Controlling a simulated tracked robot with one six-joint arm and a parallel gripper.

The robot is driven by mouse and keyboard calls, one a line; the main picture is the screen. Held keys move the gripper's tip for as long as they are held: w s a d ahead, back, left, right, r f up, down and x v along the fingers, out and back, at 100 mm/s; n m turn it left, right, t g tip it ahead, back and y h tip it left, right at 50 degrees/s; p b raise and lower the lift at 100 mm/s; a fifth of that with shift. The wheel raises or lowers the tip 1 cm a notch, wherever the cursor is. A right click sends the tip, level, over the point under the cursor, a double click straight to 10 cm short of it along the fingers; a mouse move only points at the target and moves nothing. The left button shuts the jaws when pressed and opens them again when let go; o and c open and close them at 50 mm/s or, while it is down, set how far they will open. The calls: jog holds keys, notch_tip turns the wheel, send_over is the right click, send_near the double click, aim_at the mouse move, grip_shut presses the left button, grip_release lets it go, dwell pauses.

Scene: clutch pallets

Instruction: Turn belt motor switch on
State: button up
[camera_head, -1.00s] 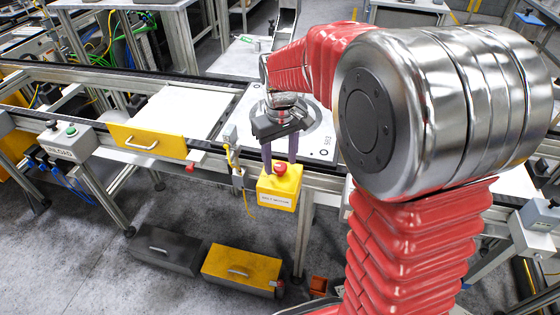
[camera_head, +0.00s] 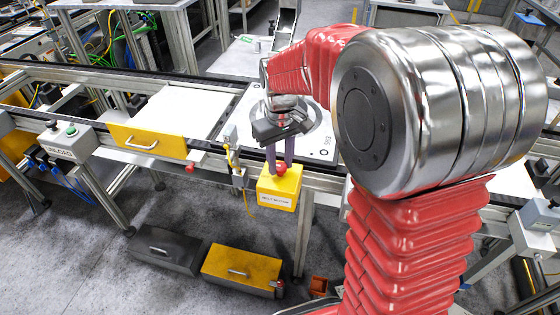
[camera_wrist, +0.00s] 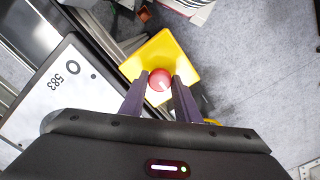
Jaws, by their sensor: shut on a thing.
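The belt motor switch is a red knob (camera_head: 280,170) on top of a yellow box (camera_head: 278,192) with a white label, mounted at the front edge of the conveyor frame. In the wrist view the red knob (camera_wrist: 160,80) carries a white line mark and sits on the yellow box (camera_wrist: 170,52). My gripper (camera_head: 279,165) points down over the box. In the wrist view my gripper (camera_wrist: 160,82) has one dark finger on each side of the knob, shut on it. The fingers hide part of the knob's sides.
A plate marked 583 (camera_wrist: 50,90) lies on the conveyor beside the switch. A yellow drawer front with a handle (camera_head: 147,141) and an UNLOAD button box (camera_head: 68,140) are to the left. A black case (camera_head: 165,249) and a yellow case (camera_head: 242,265) stand on the floor below.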

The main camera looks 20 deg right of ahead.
jog(key=shift+m, duration=0.4)
jog(key=m, duration=0.8)
jog(key=shift+m, duration=0.3)
jog(key=m, duration=0.4)
jog(key=shift+m, duration=2.3)
jog(key=o, duration=1)
jog(key=shift+o, duration=0.2)
jog(key=shift+r, duration=0.15)
